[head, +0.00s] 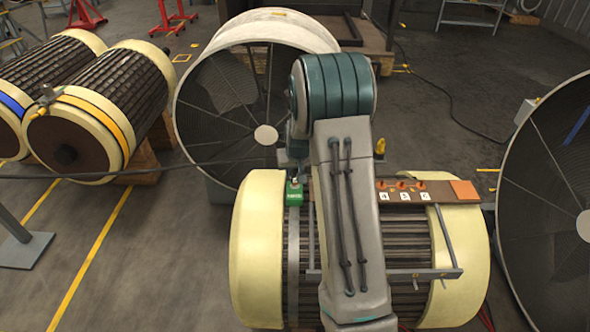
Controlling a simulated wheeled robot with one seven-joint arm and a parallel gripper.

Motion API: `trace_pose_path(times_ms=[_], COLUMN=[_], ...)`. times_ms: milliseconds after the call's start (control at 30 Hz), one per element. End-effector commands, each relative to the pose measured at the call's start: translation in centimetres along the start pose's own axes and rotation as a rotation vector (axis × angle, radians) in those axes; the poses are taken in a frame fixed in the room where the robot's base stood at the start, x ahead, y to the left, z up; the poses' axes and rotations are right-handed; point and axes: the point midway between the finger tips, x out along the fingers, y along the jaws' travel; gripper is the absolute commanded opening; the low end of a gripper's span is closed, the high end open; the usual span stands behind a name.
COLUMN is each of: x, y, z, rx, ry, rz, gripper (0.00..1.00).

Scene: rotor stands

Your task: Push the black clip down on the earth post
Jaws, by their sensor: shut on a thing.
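My gripper (294,172) points down over the near rotor, left of my forearm, and is partly hidden by my wrist. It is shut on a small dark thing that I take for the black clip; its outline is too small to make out. A black cable runs in from the left edge to it. Directly below is a green block (294,192) with a pale mark, at the rotor's left end, which seems to be the base of the earth post. The post itself is not clear, and I cannot tell whether the clip touches it.
A brown board (440,197) with red terminals and labels 4, 5, 6 lies across the near rotor (257,250), right of my forearm. Large fan-like rings stand behind (190,95) and at right (540,130). Two rotors lie at left. Floor at lower left is mostly clear.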

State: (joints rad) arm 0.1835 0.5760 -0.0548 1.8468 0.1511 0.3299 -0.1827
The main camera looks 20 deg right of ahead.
Motion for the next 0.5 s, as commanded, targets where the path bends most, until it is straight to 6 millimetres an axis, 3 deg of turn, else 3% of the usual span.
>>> trace_pose_path(times_ms=[500], x=[0.77], y=[0.0], z=[0.31], rx=[0.0], ry=[0.0], rz=[0.0], gripper=[0.0])
